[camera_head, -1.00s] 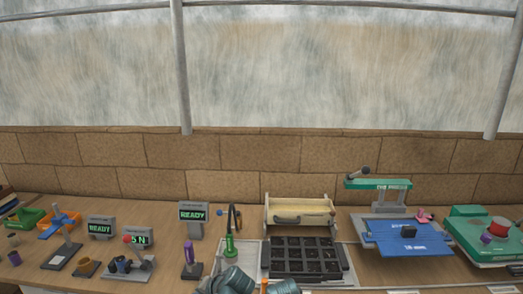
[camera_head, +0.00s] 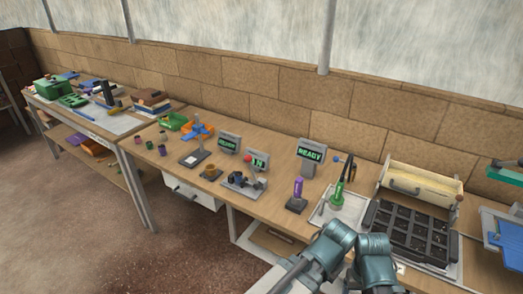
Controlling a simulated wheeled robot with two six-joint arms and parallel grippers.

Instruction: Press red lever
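A small bench device (camera_head: 241,181) with a grey base stands on the wooden table, left of the middle in the head view. A red ball knob (camera_head: 248,158) shows at its top, in front of a small display with green letters; I take this for the red lever. Its shaft is too small to make out clearly. Teal parts of my two arms show at the bottom, well to the right of and nearer than the device. No gripper fingers can be seen, and nothing touches the red knob.
A READY display (camera_head: 311,155), a purple-topped post (camera_head: 298,196) and a green tool (camera_head: 338,192) stand right of the device. A black cell tray (camera_head: 410,232) lies farther right. A brown cup (camera_head: 210,172) is to the left. The table's front edge is clear before the device.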

